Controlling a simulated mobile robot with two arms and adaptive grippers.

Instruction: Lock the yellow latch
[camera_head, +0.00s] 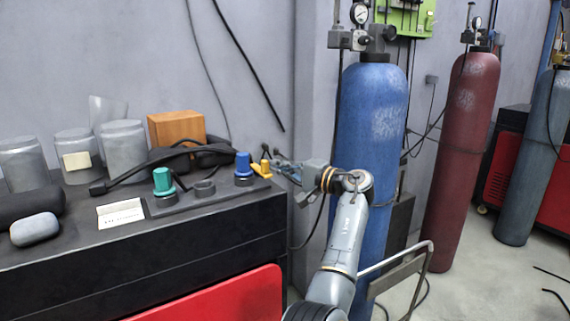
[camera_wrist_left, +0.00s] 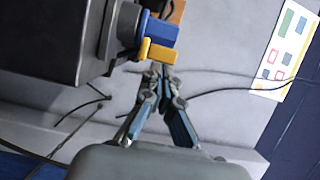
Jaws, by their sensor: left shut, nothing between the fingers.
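The yellow latch (camera_head: 262,168) sits at the right end of a dark base strip on the black cabinet top, beside a blue knob (camera_head: 243,166). In the left wrist view, the yellow latch (camera_wrist_left: 158,52) lies just below the blue part (camera_wrist_left: 160,30). My left gripper (camera_head: 279,165) is just right of the latch, past the cabinet's right edge. In the wrist view its fingertips (camera_wrist_left: 158,72) are together and empty, very close to the latch; I cannot tell whether they touch it. My right gripper is not in view.
A teal knob (camera_head: 162,182) and an empty ring (camera_head: 205,188) share the strip. A white label card (camera_head: 120,213), several grey canisters and an orange-brown box (camera_head: 176,128) stand on the cabinet. A blue gas cylinder (camera_head: 371,130) stands close behind my left arm.

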